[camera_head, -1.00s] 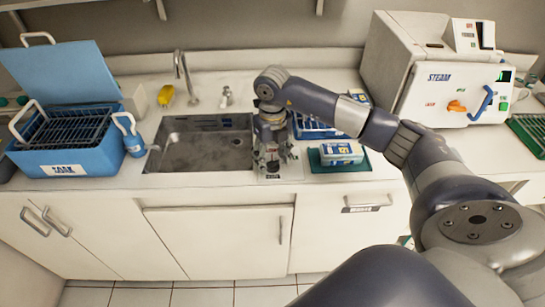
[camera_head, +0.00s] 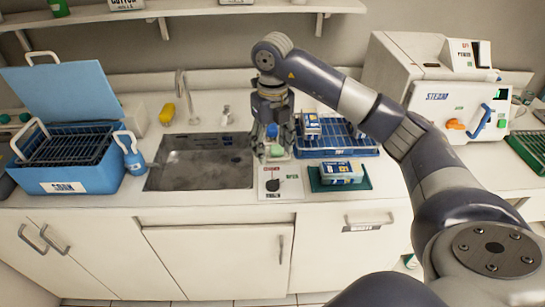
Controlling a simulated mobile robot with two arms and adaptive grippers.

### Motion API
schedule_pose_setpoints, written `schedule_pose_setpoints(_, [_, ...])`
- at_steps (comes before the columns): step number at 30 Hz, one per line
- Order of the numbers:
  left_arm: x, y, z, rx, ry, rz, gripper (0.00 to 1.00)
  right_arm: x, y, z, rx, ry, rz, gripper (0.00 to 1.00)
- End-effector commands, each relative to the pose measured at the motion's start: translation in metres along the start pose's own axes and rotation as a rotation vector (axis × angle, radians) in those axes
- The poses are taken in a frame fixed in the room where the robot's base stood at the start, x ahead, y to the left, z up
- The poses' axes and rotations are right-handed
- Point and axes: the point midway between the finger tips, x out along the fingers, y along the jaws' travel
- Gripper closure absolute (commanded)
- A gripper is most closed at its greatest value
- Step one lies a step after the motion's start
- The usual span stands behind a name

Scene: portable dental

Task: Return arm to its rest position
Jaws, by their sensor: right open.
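My right arm reaches in from the lower right over the counter. My right gripper (camera_head: 273,150) points down just right of the sink and is open. It is above and behind a white card with a dark round knob (camera_head: 284,186) near the counter's front edge. Small green and pale items show around the fingertips; whether the fingers touch them I cannot tell. My left gripper is not in view.
A blue rack (camera_head: 343,149) and a green mat (camera_head: 360,185) with a boxed pack (camera_head: 341,172) are right of the gripper. The steam sterilizer (camera_head: 430,85) stands beyond. The sink (camera_head: 200,165), a blue soak tub (camera_head: 85,178) and a spray bottle (camera_head: 131,156) are left.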

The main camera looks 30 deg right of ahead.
Motion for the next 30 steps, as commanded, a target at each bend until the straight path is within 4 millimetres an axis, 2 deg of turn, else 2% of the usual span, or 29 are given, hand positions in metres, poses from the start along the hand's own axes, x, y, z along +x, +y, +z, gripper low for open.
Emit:
schedule_pose_setpoints(5, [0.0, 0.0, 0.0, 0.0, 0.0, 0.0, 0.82, -0.006, 0.0, 0.0, 0.0, 0.0, 0.0, 0.47])
schedule_pose_setpoints(20, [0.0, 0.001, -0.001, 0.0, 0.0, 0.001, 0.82, -0.004, 0.003, 0.0, -0.006, -0.002, 0.009, 0.47])
schedule_pose_setpoints(23, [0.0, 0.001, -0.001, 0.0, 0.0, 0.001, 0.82, 0.005, 0.025, 0.001, -0.044, -0.014, 0.073, 0.47])
schedule_pose_setpoints(25, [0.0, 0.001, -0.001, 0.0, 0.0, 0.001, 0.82, 0.014, 0.056, 0.001, -0.093, -0.034, 0.167, 0.47])
schedule_pose_setpoints(29, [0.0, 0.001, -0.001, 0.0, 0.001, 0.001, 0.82, 0.025, 0.139, -0.006, -0.193, -0.09, 0.439, 0.47])
schedule_pose_setpoints(30, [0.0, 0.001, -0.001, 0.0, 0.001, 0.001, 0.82, 0.023, 0.165, -0.01, -0.214, -0.108, 0.534, 0.47])
